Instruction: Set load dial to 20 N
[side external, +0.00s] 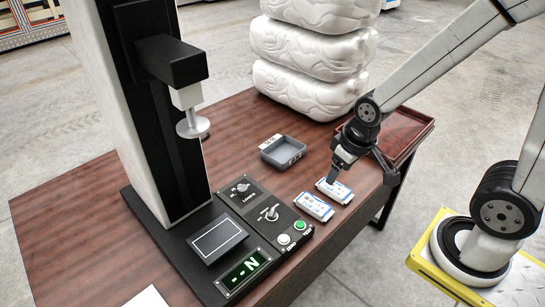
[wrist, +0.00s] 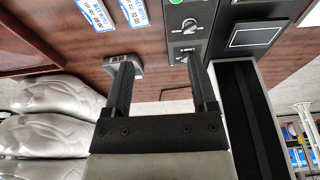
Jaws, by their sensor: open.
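The load dial (side external: 243,187) is a small knob on the black control panel, at its rear end beside the column, in the side view. Its setting is too small to read. A separate silver lever knob (side external: 270,213) sits nearer the panel's front; it shows in the wrist view (wrist: 190,25). In the wrist view the load label shows on the rear panel section, and my right finger appears to cover the dial. My gripper (side external: 333,179) appears over the labelled packs in the side view, apart from the panel. Its fingers (wrist: 161,80) are open and empty.
Two blue-and-white packs (side external: 314,207) lie right of the panel. A grey tray (side external: 283,151) stands behind. White and green buttons (side external: 299,225) and a display (side external: 246,269) are at the panel front. The tall column (side external: 145,110) with its overhanging head and white sacks (side external: 310,55) are obstacles.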

